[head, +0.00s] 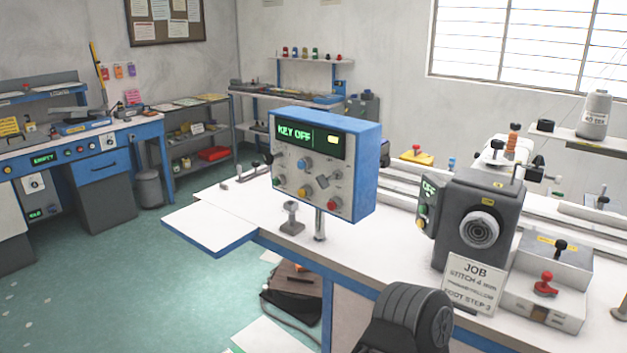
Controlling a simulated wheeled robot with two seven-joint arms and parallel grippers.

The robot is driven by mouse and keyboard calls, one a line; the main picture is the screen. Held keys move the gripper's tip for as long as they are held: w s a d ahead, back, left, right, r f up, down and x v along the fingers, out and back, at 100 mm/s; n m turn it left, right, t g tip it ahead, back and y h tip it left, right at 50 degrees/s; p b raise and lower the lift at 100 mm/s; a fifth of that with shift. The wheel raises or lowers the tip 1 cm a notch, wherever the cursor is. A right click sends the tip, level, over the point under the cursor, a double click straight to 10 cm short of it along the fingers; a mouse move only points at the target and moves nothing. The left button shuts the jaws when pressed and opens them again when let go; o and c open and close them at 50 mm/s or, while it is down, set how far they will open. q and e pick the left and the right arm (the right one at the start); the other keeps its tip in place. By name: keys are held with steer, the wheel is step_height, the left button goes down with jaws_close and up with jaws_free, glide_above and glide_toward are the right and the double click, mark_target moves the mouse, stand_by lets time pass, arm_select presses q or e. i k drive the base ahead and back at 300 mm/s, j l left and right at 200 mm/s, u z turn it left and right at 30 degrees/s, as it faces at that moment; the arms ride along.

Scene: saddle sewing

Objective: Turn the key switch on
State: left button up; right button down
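A blue control box (365,165) stands on a metal post above the white worktable. Its dark display (295,134) reads "KEY OFF" in green, with a small yellow lit patch at its right. Below it, the grey panel carries what looks like the key switch (322,181), a small grey key-shaped part set at a slant. Around it are a blue button (304,164), a yellow button (303,192) and a red button (332,204). Neither of my grippers is in view.
A dark grey machine head (488,195) with an "OFF" display stands right of the box. A job card (472,284) and a grey box with a red lever (546,284) are in front. The white tabletop (215,227) is clear at left. A dark ribbed shape rises at bottom centre-right.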

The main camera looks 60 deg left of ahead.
mark_target(323, 182)
steer(key=u, duration=1.85)
